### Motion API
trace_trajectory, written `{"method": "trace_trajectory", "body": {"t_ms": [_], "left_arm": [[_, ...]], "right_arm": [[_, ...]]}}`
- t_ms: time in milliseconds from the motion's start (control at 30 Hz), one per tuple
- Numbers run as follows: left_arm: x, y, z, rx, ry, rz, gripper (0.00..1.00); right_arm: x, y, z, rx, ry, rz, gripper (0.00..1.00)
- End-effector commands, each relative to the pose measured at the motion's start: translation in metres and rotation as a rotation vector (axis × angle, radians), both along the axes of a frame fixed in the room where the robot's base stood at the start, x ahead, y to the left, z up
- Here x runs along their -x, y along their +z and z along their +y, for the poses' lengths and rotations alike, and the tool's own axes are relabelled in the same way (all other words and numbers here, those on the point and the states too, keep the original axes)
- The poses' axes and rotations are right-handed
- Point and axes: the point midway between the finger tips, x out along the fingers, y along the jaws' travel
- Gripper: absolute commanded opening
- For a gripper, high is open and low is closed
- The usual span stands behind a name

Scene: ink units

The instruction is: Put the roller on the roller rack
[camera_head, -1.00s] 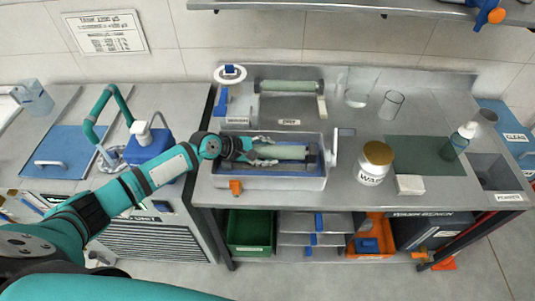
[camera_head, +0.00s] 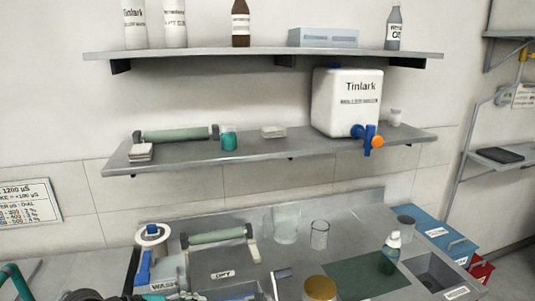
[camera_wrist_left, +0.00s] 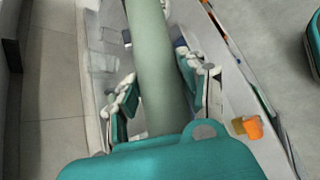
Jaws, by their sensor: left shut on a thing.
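My left gripper (camera_wrist_left: 160,85) is shut on a pale green roller (camera_wrist_left: 152,45) in the left wrist view, one finger on each side of it. The roller's far end runs out of the top of that view. In the head view only part of my left arm shows at the bottom left edge. Another green roller (camera_head: 217,237) lies across supports at the back left of the bench. One more green roller (camera_head: 176,134) lies between dark end pieces on the wall shelf. I cannot tell which support is the roller rack. My right gripper is not in view.
The bench (camera_head: 270,252) holds glass beakers, a jar with a gold lid (camera_head: 320,289), a spray bottle (camera_head: 391,246) and a green mat (camera_head: 365,275). The wall shelf (camera_head: 290,150) holds a white Tinlark container (camera_head: 346,103) with a blue and orange tap.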

Motion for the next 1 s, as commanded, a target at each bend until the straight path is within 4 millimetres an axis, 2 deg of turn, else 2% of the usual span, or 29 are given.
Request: {"method": "trace_trajectory", "body": {"t_ms": [33,100,300,467,1000], "left_arm": [[0.017,0.000,0.004,0.006,-0.009,-0.001,0.00],[0.037,0.005,0.012,0.005,-0.018,0.000,0.00],[0.074,0.011,0.029,0.002,-0.022,0.000,0.00],[0.082,0.012,0.033,0.004,-0.021,0.000,0.00],[0.082,0.013,0.034,0.002,-0.021,0.000,0.00]], "right_arm": [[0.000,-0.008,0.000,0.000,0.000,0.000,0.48],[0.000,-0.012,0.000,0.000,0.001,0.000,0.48],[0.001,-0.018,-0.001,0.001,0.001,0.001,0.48],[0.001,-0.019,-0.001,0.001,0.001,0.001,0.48],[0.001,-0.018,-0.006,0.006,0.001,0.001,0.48]]}}
